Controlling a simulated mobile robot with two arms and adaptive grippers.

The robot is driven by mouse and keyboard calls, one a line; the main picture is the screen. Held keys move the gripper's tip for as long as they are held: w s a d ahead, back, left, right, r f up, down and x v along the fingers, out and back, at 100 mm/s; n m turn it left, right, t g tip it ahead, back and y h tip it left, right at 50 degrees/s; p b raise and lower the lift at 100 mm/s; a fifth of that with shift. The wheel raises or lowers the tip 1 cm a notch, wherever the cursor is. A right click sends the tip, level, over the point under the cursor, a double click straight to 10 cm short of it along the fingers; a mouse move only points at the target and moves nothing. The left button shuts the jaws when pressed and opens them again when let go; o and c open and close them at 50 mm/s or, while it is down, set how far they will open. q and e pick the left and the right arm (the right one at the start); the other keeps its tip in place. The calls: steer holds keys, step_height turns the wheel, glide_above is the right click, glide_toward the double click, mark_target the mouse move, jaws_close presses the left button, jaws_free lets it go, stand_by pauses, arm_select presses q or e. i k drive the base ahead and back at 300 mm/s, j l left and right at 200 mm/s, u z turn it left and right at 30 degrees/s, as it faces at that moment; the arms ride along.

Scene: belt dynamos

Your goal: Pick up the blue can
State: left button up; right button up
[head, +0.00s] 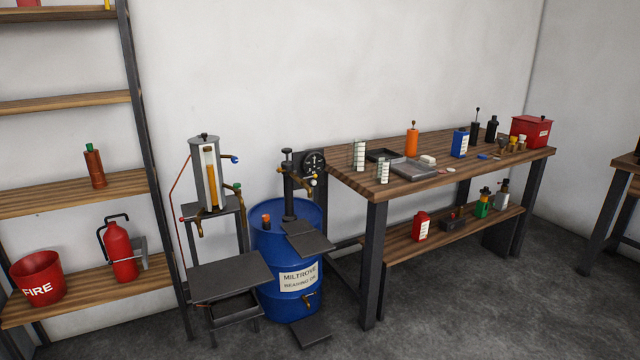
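A small blue can (459,144) with a pale label stands upright on the wooden workbench (350,180), right of the middle of its top. A dark bottle with a thin spout (475,132) stands close behind it to the right. An orange can (412,141) stands to its left, apart from it. Neither of my grippers is in view.
A large blue drum (270,250) labelled as bearing oil stands left of the bench, with a pump stand (207,180) beside it. A red box (531,131) sits at the bench's right end. Trays (411,172) lie left of the can. Shelves (70,195) stand far left.

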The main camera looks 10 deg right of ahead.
mark_target(461, 137)
steer(key=i+l+z, duration=0.2)
steer(key=i+z, duration=0.25)
steer(key=i+l+z, duration=0.15)
steer(key=i+z, duration=0.5)
steer(key=z, duration=0.2)
steer(key=i+j+z, duration=0.15)
steer(key=i+z, duration=0.25)
steer(key=i+u, duration=0.1)
steer(key=i, duration=0.5)
steer(key=i+l+u, duration=0.1)
steer(key=i, duration=0.45)
steer(key=i+l+u, duration=0.1)
steer(key=i, duration=0.5)
steer(key=l, duration=0.1)
